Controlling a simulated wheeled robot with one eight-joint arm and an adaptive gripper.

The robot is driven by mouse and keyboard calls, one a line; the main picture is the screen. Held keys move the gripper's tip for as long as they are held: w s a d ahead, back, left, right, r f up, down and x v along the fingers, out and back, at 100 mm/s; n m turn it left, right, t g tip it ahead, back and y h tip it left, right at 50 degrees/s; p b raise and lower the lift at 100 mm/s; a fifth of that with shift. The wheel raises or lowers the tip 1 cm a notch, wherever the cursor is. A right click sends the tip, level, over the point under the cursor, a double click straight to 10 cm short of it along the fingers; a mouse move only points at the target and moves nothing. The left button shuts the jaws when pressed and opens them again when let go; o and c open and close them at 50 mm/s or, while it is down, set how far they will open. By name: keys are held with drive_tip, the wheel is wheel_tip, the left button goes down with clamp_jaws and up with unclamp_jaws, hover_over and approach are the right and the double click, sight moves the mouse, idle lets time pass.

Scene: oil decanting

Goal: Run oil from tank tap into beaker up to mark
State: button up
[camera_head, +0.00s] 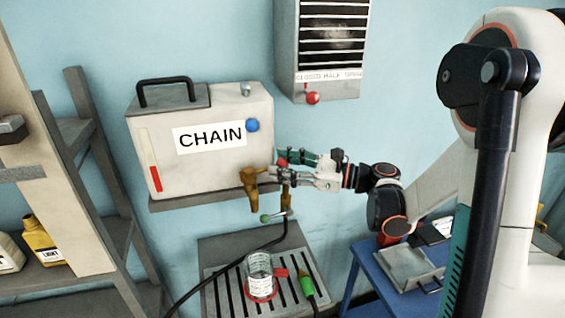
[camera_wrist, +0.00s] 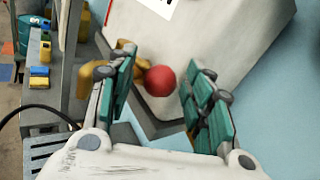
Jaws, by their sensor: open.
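The cream tank (camera_head: 205,155) labelled CHAIN sits on a wall shelf, with a brass tap (camera_head: 250,180) at its lower right front. My gripper (camera_head: 283,164) is open at the tap's red knob. In the wrist view the red knob (camera_wrist: 160,81) lies between the spread fingers of my gripper (camera_wrist: 162,75), with a visible gap on the right side. Whether a finger touches it is unclear. The clear beaker (camera_head: 259,265) stands upright on the slotted drip tray (camera_head: 216,279), below the tap, with a red ring round its base. I see no oil in it.
A black hose with a green-ended nozzle (camera_head: 306,286) lies on the tray beside the beaker. A green-knobbed lever (camera_head: 266,218) hangs below the tap. A blue table (camera_head: 368,257) stands right, a shelf rack with a yellow bottle (camera_head: 41,242) left.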

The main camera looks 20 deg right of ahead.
drive_tip(key=shift+w+a, duration=0.15)
drive_tip(key=shift+a, duration=0.05)
clamp_jaws()
